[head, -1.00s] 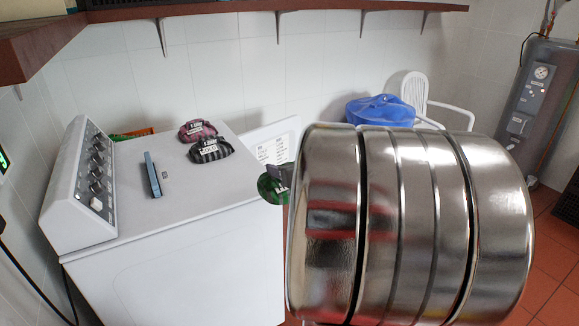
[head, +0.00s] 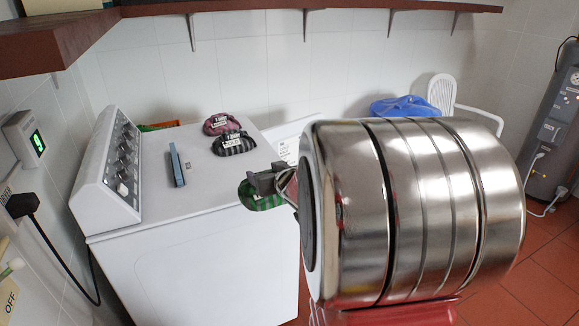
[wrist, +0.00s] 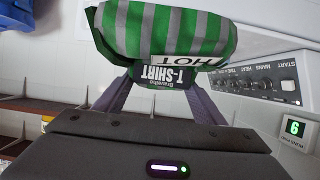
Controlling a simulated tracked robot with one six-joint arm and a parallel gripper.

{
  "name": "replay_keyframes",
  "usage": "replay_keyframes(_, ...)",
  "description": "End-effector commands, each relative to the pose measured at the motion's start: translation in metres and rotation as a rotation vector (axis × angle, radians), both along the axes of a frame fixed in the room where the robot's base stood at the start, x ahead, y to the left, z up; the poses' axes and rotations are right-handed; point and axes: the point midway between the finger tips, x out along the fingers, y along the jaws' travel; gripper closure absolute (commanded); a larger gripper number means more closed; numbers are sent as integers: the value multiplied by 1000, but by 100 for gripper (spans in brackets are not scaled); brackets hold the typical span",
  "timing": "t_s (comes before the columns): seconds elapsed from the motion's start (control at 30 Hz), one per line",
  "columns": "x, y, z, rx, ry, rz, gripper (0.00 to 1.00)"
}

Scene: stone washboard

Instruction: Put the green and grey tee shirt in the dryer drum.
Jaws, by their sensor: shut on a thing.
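The green and grey tee shirt (head: 262,201) is a rolled, striped bundle held in my gripper (head: 268,182). In the wrist view the shirt (wrist: 175,30) fills the top middle, with a black T-SHIRT label and a white HOT tag facing me. My gripper (wrist: 160,84) is shut on its label side. In the head view the shirt overlaps the front right corner of the white dryer (head: 200,265). I cannot tell the gap between them. The drum's inside is hidden in both views.
A blue bag (head: 404,106) and white chair (head: 442,92) stand behind my arm. A brown shelf (head: 150,12) runs overhead. Red floor is open at right.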

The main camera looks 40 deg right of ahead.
Motion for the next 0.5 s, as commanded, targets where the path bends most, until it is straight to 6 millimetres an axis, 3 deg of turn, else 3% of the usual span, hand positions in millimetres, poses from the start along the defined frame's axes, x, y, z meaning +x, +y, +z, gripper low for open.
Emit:
replay_keyframes(0.2,28,59,-23,2,0,51,84)
replay_keyframes(0.5,52,145,-56,1,1,129,84)
